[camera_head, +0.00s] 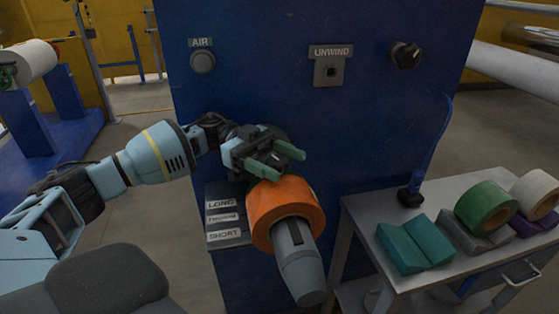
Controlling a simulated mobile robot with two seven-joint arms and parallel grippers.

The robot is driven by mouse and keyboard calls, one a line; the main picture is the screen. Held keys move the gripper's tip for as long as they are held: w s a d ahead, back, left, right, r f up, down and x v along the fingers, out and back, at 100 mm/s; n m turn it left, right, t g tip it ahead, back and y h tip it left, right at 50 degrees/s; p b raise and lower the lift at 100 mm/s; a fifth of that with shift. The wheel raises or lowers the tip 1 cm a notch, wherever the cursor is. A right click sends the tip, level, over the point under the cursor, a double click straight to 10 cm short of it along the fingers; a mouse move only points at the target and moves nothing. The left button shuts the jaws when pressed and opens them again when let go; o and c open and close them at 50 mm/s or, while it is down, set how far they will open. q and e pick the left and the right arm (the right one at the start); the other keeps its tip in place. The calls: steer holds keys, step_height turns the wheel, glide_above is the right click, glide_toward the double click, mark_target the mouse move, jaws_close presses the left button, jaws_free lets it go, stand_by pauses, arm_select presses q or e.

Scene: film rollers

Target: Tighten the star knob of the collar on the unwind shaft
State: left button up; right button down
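The unwind shaft (300,262) is a grey, tapered shaft sticking out of the blue machine front toward me. A thick orange ring (289,203) sits around it. I cannot tell whether this is a film roll or part of the collar. No star knob shows clearly on the shaft; the area behind the ring is hidden by the ring and my gripper. My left gripper (284,164) is just above the orange ring, its two green-tipped fingers apart with nothing seen between them. My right gripper is not in view.
The blue panel (255,85) carries an AIR button (203,61), an UNWIND plate (331,70) and a black knob (405,54). LONG and SHORT labels (224,205) are left of the shaft. A grey cart (360,215) at right holds teal blocks (416,243) and a green roll (484,207).

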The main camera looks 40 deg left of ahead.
mark_target(279, 161)
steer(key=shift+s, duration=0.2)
arm_select(q)
steer(key=shift+r, duration=0.55)
step_height(279, 161, up, 3)
steer(key=shift+f, duration=0.15)
steer(key=s+d+r, duration=0.1)
steer(key=s+d, duration=0.7)
steer(key=s, duration=0.5)
steer(key=shift+s+d, duration=0.15)
steer(key=shift+s, duration=0.2)
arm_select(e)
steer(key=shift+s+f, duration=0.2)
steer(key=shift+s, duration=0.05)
arm_select(q)
steer(key=shift+r, duration=0.1)
